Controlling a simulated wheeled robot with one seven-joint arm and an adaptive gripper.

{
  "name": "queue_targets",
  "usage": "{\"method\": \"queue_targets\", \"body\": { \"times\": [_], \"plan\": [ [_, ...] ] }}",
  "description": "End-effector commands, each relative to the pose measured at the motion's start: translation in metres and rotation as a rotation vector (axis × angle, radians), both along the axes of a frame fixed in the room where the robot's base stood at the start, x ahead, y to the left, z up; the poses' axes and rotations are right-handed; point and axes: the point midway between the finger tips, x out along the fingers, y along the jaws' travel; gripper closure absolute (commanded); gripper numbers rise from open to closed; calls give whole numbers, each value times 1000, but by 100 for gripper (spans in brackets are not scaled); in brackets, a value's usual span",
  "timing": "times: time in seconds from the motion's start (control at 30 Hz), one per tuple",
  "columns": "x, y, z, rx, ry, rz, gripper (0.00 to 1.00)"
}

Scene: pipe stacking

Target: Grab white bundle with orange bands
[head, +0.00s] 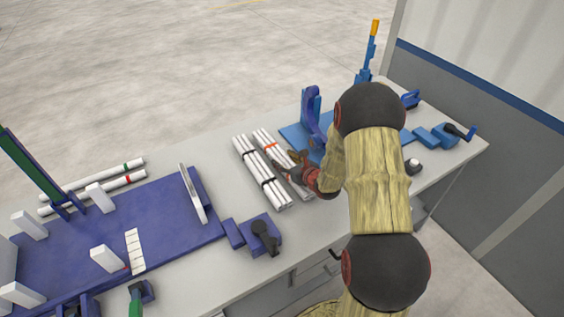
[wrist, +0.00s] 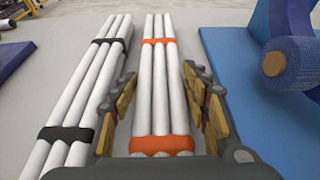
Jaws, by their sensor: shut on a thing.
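The white bundle with orange bands (wrist: 159,88) lies on the table and runs away from me in the middle of the wrist view. In the head view its far part (head: 267,145) shows beside my arm. My gripper (wrist: 160,117) has its fingers on either side of the bundle and is shut on it, near the closer orange band (wrist: 160,145). In the head view my gripper (head: 297,171) covers part of the bundle. A second white bundle with black bands (wrist: 85,92) lies just to the left, close to my left finger; it also shows in the head view (head: 260,170).
A blue plate with a blue fixture (head: 311,115) stands right of the bundle. A dark blue base (head: 160,225) with white blocks fills the table's left. Loose white pipes (head: 95,185) lie behind it. A blue block with a black handle (head: 262,236) is near the front edge.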

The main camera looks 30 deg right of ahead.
Motion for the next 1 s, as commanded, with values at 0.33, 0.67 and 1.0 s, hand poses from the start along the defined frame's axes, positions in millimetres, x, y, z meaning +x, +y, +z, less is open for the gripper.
{"method": "queue_targets", "body": {
  "times": [0.33,0.67,1.0],
  "plan": [
    [0,0,0,0,0,0,89],
    [1,0,3,-1,-3,0,91],
    [-4,-3,43,-3,-4,-2,91]
  ]
}}
